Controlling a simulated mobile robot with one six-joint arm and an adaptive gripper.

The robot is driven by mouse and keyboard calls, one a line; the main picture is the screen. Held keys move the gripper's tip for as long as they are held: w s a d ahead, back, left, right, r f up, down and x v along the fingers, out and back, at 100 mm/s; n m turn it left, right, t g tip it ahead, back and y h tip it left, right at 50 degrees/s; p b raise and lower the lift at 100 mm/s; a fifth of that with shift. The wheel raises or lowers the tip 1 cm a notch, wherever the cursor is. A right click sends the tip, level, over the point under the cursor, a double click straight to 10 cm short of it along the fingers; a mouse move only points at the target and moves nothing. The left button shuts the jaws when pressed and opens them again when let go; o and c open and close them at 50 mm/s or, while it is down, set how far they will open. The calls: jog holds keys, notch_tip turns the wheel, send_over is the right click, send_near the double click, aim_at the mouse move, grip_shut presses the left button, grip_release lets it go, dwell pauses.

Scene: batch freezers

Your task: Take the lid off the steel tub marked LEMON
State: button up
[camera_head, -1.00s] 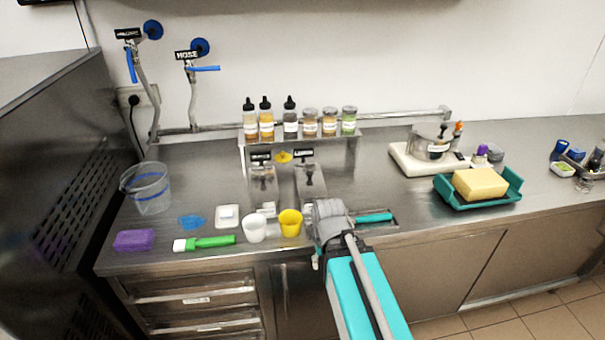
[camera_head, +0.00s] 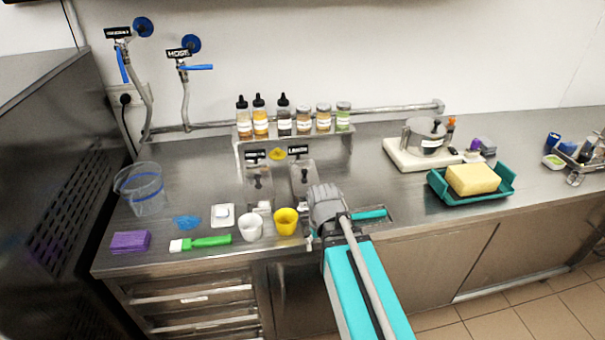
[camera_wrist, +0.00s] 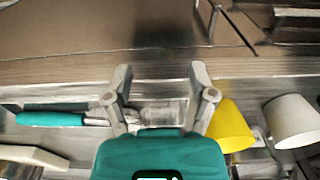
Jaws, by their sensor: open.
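Two steel tubs with dark-knobbed lids stand side by side under the bottle shelf in the head view. The right one, the LEMON tub (camera_head: 303,172), has its lid on, with the black knob upright and a black label (camera_head: 298,150) behind it. The left tub (camera_head: 257,182) also has a lid with a dark knob; its label is hard to read. My gripper (camera_wrist: 160,88) is open and empty in the wrist view, its fingers over the counter's front edge. In the head view it is in front of the LEMON tub, apart from it. The tubs are not recognisable in the wrist view.
A yellow cup (camera_head: 286,222) and a white cup (camera_head: 251,228) stand left of my gripper. Bottles and jars line the shelf (camera_head: 300,136) above the tubs.

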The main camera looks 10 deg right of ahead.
aim_at(305, 171)
jog(key=w+r+t+p, duration=0.4)
jog(key=w+r+p, duration=1.2)
jog(key=w+r, duration=0.3)
jog(key=shift+w+d+m, duration=0.25)
jog(key=shift+w+m, duration=0.05)
jog(key=shift+w, duration=0.85)
jog(key=shift+f, duration=0.15)
jog(key=b+x, duration=0.7)
jog(key=x, duration=0.1)
jog(key=shift+w+d+f+b, duration=0.1)
jog(key=shift+w+f+b, duration=0.1)
jog(key=shift+b, duration=0.1)
jog(key=shift+b+x, duration=2.4)
jog(key=shift+x, duration=0.15)
grip_shut()
